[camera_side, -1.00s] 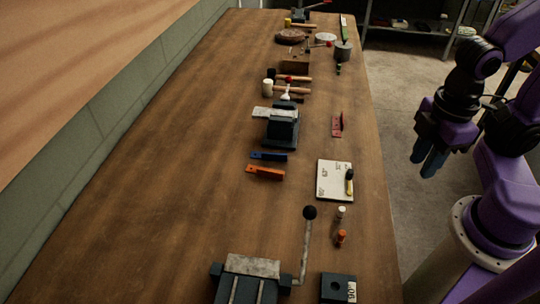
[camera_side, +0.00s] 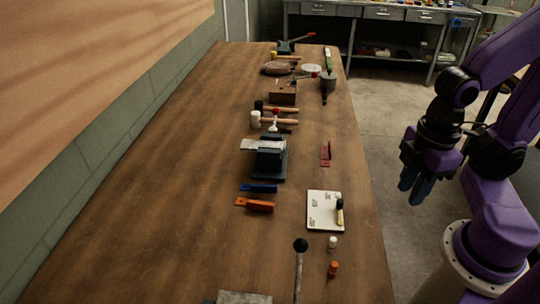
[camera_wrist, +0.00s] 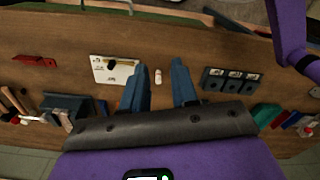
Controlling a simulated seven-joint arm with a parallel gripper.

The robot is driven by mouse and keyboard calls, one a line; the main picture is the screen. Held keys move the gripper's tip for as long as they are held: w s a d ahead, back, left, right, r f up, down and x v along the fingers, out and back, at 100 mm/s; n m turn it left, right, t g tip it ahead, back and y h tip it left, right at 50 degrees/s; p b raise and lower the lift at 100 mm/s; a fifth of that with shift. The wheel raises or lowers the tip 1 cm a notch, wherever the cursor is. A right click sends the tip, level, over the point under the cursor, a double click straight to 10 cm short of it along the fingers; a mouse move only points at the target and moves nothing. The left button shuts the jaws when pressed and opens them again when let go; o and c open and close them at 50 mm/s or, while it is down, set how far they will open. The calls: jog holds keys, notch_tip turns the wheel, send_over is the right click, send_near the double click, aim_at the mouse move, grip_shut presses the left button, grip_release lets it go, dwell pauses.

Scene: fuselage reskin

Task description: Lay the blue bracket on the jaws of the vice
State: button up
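The blue bracket (camera_side: 258,188) is a flat dark blue strip lying on the wooden bench in the side view, just nearer than the vice and beside an orange bracket (camera_side: 255,205). The vice (camera_side: 270,162) is dark blue-grey with pale metal jaws, and nothing blue lies on them. My gripper (camera_side: 412,186) hangs beyond the bench's right edge in the side view, away from bracket and vice. In the wrist view its two fingers (camera_wrist: 160,92) are apart with nothing held between them.
A red bracket (camera_side: 326,154) lies right of the vice. A white sheet (camera_side: 323,212) with a yellow-and-black tool is nearer, with small white and orange bottles beyond its near edge. Mallets (camera_side: 277,120) lie behind the vice. A tall lever (camera_side: 299,268) stands at the front.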

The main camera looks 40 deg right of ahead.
jog(key=shift+o, duration=0.5)
jog(key=shift+w+a, duration=0.1)
jog(key=w+a+m, duration=0.1)
jog(key=w+a, duration=0.3)
jog(key=w, duration=0.7)
jog(key=w+a+m, duration=0.1)
jog(key=w+a, duration=0.3)
jog(key=w, duration=0.7)
jog(key=w+a+m, duration=0.1)
jog(key=w+a, duration=0.2)
jog(key=w, duration=0.8)
jog(key=f, duration=1.1)
jog(key=shift+w+a+f, duration=0.15)
jog(key=shift+w+f, duration=0.1)
jog(key=shift+s+a+f, duration=0.1)
jog(key=shift+a+f, duration=0.05)
jog(key=shift+f, duration=2.75)
grip_shut()
